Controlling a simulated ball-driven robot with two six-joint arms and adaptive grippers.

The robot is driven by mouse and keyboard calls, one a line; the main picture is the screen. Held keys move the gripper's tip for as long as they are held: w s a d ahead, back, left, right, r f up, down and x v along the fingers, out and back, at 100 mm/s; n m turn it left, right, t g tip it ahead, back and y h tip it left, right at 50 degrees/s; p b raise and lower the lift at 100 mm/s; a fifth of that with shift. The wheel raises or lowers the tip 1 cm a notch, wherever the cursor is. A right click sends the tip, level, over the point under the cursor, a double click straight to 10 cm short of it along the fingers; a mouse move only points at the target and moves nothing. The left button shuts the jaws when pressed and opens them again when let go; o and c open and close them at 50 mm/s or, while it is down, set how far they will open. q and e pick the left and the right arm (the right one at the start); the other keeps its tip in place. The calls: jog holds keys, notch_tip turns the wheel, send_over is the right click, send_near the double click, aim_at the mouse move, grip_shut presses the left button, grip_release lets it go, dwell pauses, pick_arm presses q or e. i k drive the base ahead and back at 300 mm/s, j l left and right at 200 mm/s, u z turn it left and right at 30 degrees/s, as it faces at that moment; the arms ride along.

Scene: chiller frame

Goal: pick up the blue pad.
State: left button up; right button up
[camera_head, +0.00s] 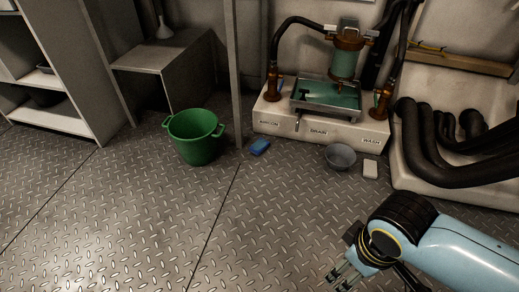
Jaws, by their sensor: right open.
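The blue pad (260,146) is a small blue block lying on the metal floor, just right of the foot of a grey post and in front of the pump base. My right gripper (336,278) is at the lower right, with its fingers apart and nothing between them. It is well away from the pad, nearer to me and to the right. My left gripper is not in the picture.
A green bucket (196,139) stands left of the pad, beside the post (235,80). A grey bowl (340,157) and a pale block (370,169) sit right of it. The pump base (320,132) stands behind. The floor in front is clear.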

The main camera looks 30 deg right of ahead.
aim_at(257, 148)
jog(key=i+l+z, duration=0.15)
jog(key=i+l, duration=0.2)
jog(key=i+l+z, duration=0.1)
jog(key=i+l, duration=0.15)
jog(key=i, duration=0.25)
jog(key=i+l+z, duration=0.15)
jog(key=i, duration=0.3)
jog(key=i+l+z, duration=0.1)
jog(key=i+l, duration=0.2)
jog(key=i, duration=0.15)
